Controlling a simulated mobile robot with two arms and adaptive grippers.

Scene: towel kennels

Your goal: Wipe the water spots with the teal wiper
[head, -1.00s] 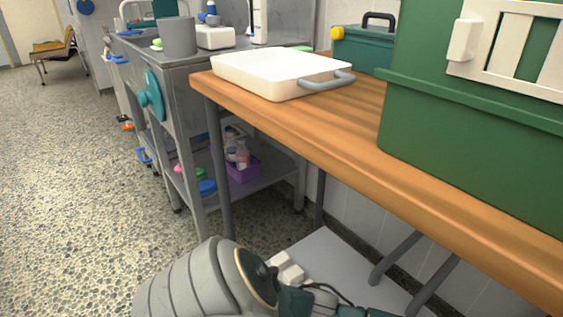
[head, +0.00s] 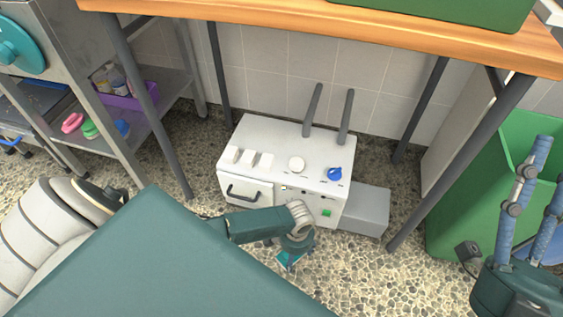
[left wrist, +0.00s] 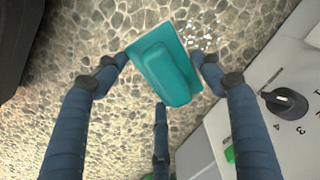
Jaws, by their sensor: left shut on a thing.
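The teal wiper (left wrist: 168,72) is held between the fingertips of my left gripper (left wrist: 163,75) in the left wrist view. It has a rounded teal handle block on a flat plate with a pale edge. In the head view a small part of the wiper (head: 289,261) shows below my left gripper (head: 294,245), low over the floor in front of a white machine. Pale glinting water spots (left wrist: 205,32) lie on the pebbled floor just beyond the wiper. My right gripper (head: 525,225) is at the right edge of the head view, its blue fingers spread and empty.
The white machine (head: 270,155), with knobs and a handle, stands under the wooden table (head: 380,32), close to my left gripper. A grey box (head: 365,208) adjoins it. A green bin (head: 455,215) stands at right, and a metal shelf cart (head: 155,110) at left.

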